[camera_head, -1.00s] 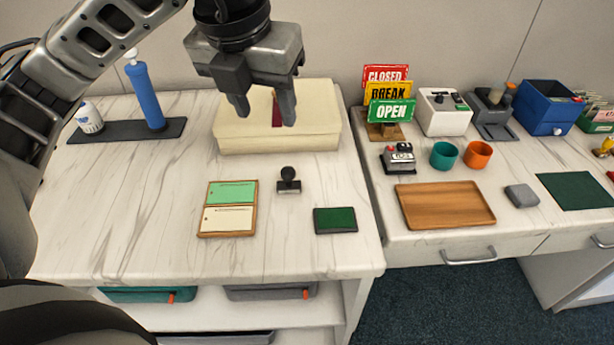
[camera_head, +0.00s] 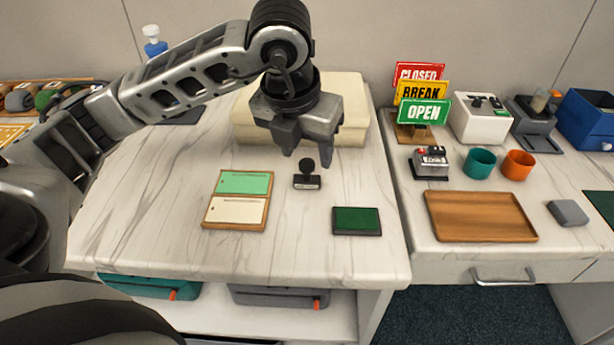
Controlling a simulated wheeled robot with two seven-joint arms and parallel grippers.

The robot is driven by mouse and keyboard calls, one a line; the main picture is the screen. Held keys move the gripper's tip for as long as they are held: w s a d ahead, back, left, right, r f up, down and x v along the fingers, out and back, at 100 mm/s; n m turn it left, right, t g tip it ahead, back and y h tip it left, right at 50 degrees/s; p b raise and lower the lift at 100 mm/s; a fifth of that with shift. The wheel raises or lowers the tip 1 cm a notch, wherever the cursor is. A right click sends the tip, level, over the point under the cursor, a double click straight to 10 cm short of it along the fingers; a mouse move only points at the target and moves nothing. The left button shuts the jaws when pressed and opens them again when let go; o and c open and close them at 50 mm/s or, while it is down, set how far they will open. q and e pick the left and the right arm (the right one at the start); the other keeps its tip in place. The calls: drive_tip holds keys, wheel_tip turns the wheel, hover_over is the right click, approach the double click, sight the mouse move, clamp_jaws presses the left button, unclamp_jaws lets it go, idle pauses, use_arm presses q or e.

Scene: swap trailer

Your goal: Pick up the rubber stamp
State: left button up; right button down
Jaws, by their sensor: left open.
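The rubber stamp (camera_head: 307,180) is small and black with a round knob handle. It stands upright on the white marble-look counter (camera_head: 330,255), between the card tray and the ink pad. My left gripper (camera_head: 309,160) is open and points down, its fingertips close to the stamp's knob in the picture. One finger shows on each side of the knob, and I cannot tell how far above or behind it they are. The green ink pad (camera_head: 357,221) lies to the right of the stamp. My right gripper is not in view.
A wooden tray with green and cream cards (camera_head: 238,200) lies left of the stamp. A cream box (camera_head: 357,128) stands behind my gripper. On the right counter are a wooden tray (camera_head: 480,216), teal and orange cups (camera_head: 518,164) and stacked signs (camera_head: 423,112). The counter's front is clear.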

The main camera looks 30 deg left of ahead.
sight(306, 161)
use_arm(q)
drive_tip(key=x, duration=0.5)
drive_tip(key=shift+w+a+f, duration=0.1)
drive_tip(key=shift+w+a, duration=0.1)
drive_tip(key=shift+a, duration=0.15)
drive_tip(key=c, duration=1.1)
